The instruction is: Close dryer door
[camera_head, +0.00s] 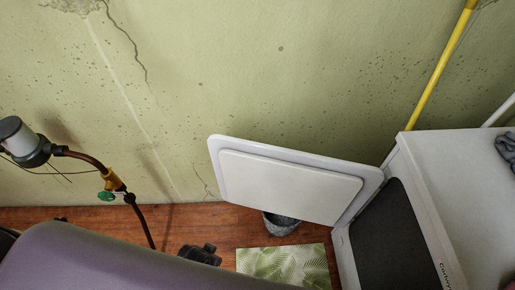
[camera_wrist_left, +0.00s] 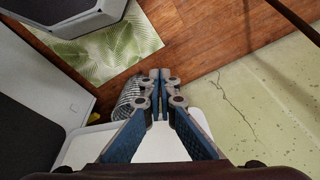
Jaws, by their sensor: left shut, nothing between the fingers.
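The dryer (camera_head: 470,200) stands at the right in the head view, with a white top and a dark front area. Its white door (camera_head: 290,185) stands wide open, reaching left from the dryer along the wall. Part of the door (camera_wrist_left: 162,143) shows low in the left wrist view, between and behind the blue finger links. My left gripper (camera_wrist_left: 160,75) is shut and empty, its tips together over the wooden floor in that view. I cannot tell whether it touches the door.
A grey bucket (camera_head: 281,224) stands on the floor below the door, beside a green leaf-pattern mat (camera_head: 290,262). A pipe with a meter and green valve (camera_head: 107,195) is at left. A yellow pipe (camera_head: 440,65) runs down the wall.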

